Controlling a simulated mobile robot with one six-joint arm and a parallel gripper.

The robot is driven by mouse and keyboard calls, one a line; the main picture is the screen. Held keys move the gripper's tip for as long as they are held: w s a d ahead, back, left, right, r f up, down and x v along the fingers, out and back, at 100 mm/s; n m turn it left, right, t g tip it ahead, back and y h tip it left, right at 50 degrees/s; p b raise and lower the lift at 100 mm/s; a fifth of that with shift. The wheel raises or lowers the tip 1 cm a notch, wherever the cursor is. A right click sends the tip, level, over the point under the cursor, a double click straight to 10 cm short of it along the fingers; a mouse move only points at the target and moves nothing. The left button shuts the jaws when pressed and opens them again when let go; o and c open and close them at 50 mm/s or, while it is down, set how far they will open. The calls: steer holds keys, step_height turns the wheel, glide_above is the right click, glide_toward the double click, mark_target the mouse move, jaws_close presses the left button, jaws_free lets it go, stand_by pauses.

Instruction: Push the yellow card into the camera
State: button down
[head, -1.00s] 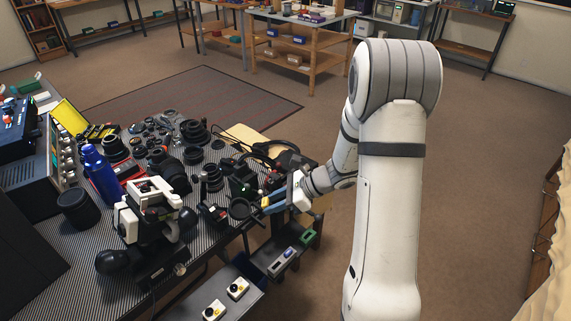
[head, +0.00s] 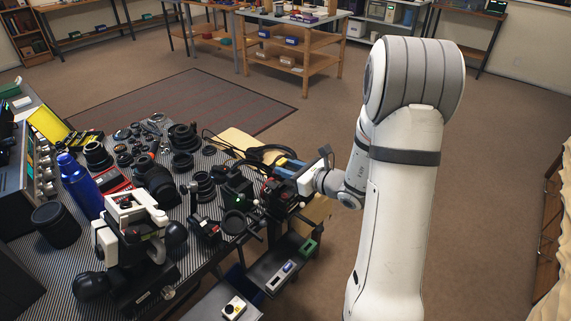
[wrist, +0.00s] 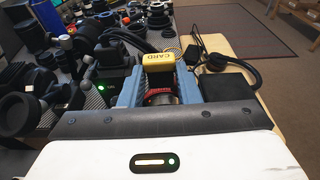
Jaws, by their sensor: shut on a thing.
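The yellow card (wrist: 158,61) shows in the wrist view with "CARD" printed on it, upside down in the picture. My gripper (wrist: 158,72), with its light-blue fingers, is shut on it. In the head view my gripper (head: 285,166) is above the right end of the bench, and the card cannot be made out there. A black device with a green light (wrist: 103,86) is left of my fingers; it may be the camera, but I cannot tell for sure. A dark part with a red ring (wrist: 160,97) shows between the fingers, below the card.
Lenses and rings (head: 185,135) crowd the striped bench left of my gripper. A black flat box (wrist: 226,85) with cables lies on a tan board (wrist: 215,52) to the right in the wrist view. A blue bottle (head: 78,183) and a white-and-black apparatus (head: 132,225) stand farther left.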

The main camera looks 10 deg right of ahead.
mark_target(288, 192)
steer(key=shift+f+b, duration=2.25)
steer(key=shift+f, duration=0.75)
steer(key=shift+r+b, duration=0.1)
steer(key=shift+b, duration=0.2)
steer(key=shift+f, duration=0.2)
steer(key=shift+f+b, duration=0.55)
steer(key=shift+b, duration=0.2)
